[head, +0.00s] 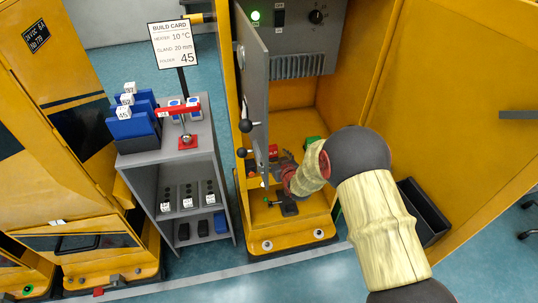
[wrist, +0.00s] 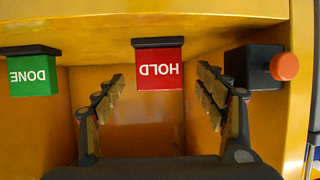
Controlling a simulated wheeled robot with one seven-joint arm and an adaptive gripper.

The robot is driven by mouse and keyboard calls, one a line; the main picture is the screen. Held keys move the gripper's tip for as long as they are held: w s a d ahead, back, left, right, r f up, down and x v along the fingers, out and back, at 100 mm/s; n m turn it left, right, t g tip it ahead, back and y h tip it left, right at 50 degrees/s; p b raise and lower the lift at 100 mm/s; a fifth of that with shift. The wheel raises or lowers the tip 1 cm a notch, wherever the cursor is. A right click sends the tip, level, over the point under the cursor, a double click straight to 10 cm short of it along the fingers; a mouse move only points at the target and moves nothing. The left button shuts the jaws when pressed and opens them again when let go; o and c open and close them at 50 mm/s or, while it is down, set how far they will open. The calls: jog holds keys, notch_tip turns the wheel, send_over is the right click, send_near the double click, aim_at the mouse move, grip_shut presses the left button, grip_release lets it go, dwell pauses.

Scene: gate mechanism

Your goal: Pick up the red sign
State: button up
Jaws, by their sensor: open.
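The red sign (wrist: 159,76) reads HOLD and appears upside down in the wrist view, mounted by a dark strip on the yellow cabinet. It also shows in the head view as a small red patch (head: 273,150) inside the open cabinet, partly covered by my gripper. My gripper (wrist: 161,84) is open, with one finger on each side of the sign in the picture. There is a visible gap between sign and fingers, and I cannot tell how deep the sign lies between them.
A green DONE sign (wrist: 34,75) hangs left of the red sign. A black box with an orange button (wrist: 285,66) is on its right. The open grey cabinet door (head: 253,90) stands left of my arm. A grey shelf (head: 178,155) with blue holders stands farther left.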

aim_at(271, 153)
jog(key=b+x, duration=0.2)
jog(key=x, duration=0.2)
jog(key=shift+d+f, duration=0.1)
jog(key=shift+f, duration=0.1)
jog(key=shift+w+b, duration=0.3)
jog(key=shift+w, duration=0.1)
jog(key=shift+c, duration=0.2)
jog(key=c, duration=1.1)
jog(key=shift+c, duration=0.8)
